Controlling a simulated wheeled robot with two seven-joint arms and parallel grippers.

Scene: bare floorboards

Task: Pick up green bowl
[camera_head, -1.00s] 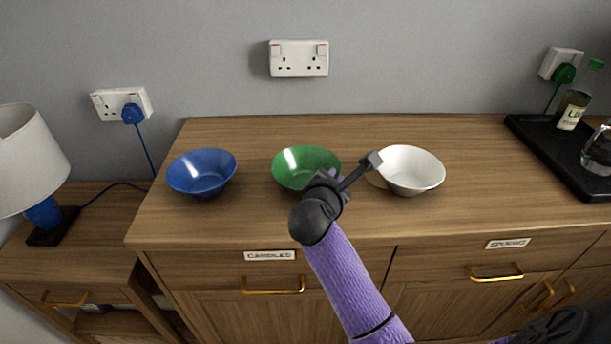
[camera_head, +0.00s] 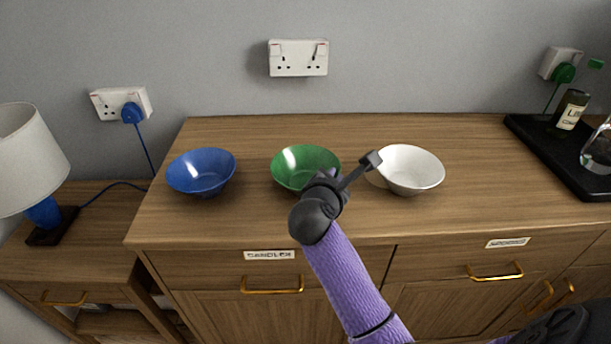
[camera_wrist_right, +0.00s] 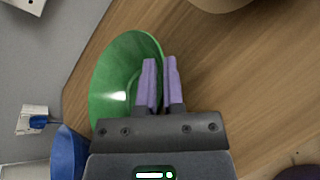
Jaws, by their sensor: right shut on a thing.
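The green bowl (camera_head: 304,163) sits upright on the wooden sideboard, between the other two bowls. My right gripper (camera_head: 326,180) is at the bowl's near right side, and its wrist hides that part of the rim. In the right wrist view, the green bowl (camera_wrist_right: 118,75) lies to the left of the purple fingers. The right gripper (camera_wrist_right: 160,85) is shut on the bowl's wall, with one finger on the inside and one on the outside.
A blue bowl (camera_head: 201,172) stands to the left and a white bowl (camera_head: 411,170) close to the right. A black tray (camera_head: 540,140) with a bottle (camera_head: 569,112) is at the right. A lamp (camera_head: 28,165) stands on the lower left surface. The sideboard's back strip is clear.

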